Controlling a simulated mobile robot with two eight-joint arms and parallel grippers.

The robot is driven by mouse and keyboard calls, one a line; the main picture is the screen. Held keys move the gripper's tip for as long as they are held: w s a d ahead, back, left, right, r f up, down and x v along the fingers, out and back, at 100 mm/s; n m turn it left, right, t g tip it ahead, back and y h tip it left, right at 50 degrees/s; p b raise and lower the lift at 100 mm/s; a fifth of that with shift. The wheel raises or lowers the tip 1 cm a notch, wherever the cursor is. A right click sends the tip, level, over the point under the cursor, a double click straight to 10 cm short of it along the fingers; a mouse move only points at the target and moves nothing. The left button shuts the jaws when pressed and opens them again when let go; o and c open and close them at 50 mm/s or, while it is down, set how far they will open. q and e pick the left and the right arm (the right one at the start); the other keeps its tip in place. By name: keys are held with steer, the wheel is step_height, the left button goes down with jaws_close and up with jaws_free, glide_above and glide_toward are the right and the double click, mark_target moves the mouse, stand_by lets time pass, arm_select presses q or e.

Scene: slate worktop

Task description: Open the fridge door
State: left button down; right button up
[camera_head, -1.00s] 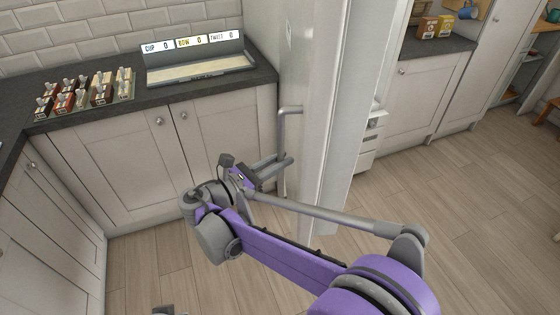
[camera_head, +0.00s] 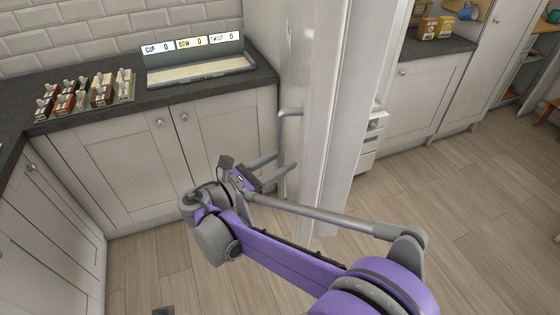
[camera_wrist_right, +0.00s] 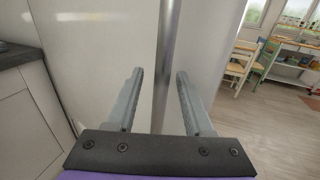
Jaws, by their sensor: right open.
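The fridge (camera_head: 328,80) is a tall white unit in the middle of the head view, seen steeply from the side. A grey vertical bar handle (camera_head: 287,113) stands out from its left face. In the right wrist view the handle (camera_wrist_right: 168,40) runs down the middle, between my fingers as seen there. My right gripper (camera_head: 277,168) is open at the handle's lower part, and its fingers (camera_wrist_right: 158,95) point toward the white door face. I cannot tell if either finger touches the bar. I cannot tell how far the door stands open.
A dark worktop (camera_head: 205,92) over cabinets lies left, holding a tray of small blocks (camera_head: 85,95) and a scoreboard box (camera_head: 195,60). More cabinets (camera_head: 428,90) stand right. Open wood floor (camera_head: 450,220) lies right and in front. A table and chairs (camera_wrist_right: 250,60) show in the wrist view.

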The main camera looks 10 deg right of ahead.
steer(key=v, duration=1)
steer(key=shift+a, duration=0.3)
steer(key=shift+s, duration=0.1)
